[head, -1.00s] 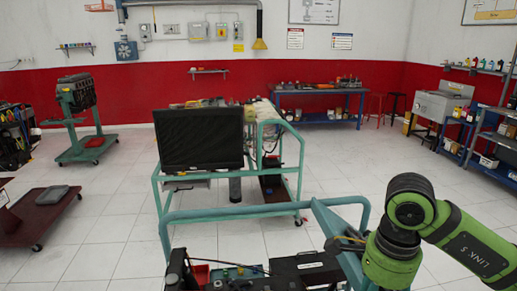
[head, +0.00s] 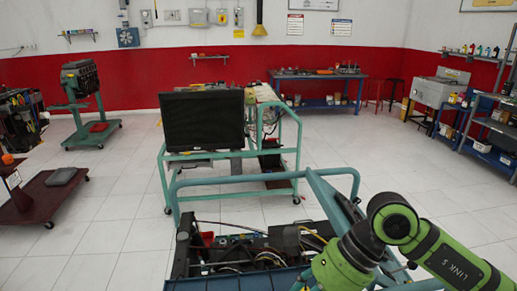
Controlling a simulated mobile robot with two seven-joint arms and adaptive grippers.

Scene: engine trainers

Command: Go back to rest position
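My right arm, green with black joints, comes in from the lower right in the head view. It stands over the right side of the near engine trainer (head: 255,252), which has a teal tubular frame. My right gripper is not visible; only arm links show, and the arm's end is cut off or hidden at the bottom edge. My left arm and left gripper are out of the picture.
A trainer with a black monitor (head: 203,121) stands just beyond. An engine on a green stand (head: 82,95) and a dark red cart (head: 45,195) are at the left. A blue workbench (head: 320,77) lines the back wall. White floor is free at right.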

